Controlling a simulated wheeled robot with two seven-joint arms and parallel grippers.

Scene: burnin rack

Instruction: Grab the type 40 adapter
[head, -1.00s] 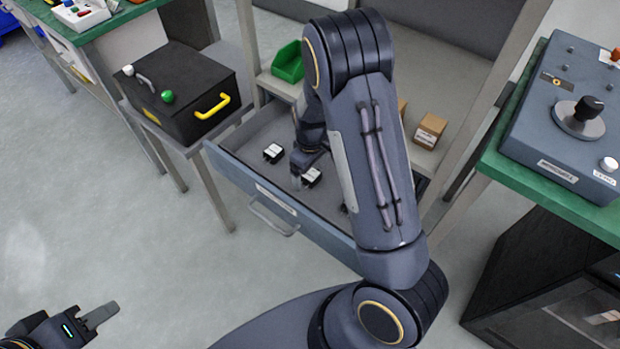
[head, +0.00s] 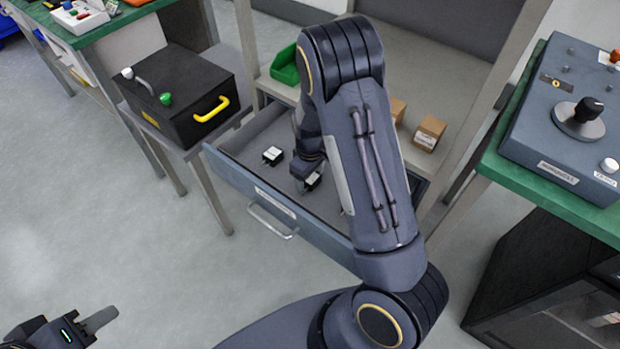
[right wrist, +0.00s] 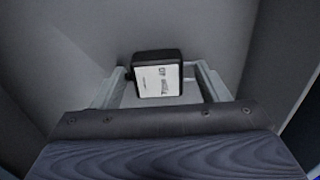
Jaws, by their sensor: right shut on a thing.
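A small black adapter with a white label (right wrist: 158,78) sits between the two fingers of my right gripper (right wrist: 168,80) in the right wrist view. Its label print is too small to read surely. In the head view this adapter (head: 313,180) is partly hidden by my right gripper (head: 308,183), which is shut on it inside the open drawer (head: 285,217). A second black adapter with a white label (head: 273,155) lies in the drawer to the left, apart from the gripper. My left gripper (head: 95,322) is at the lower left, away from the drawer; its finger gap does not show clearly.
A black box with a yellow handle (head: 185,95) stands left of the drawer. A green bin (head: 285,68) and cardboard boxes (head: 429,133) are on the shelf behind. A control panel (head: 565,120) sits on the green bench at right. My right arm hides part of the drawer.

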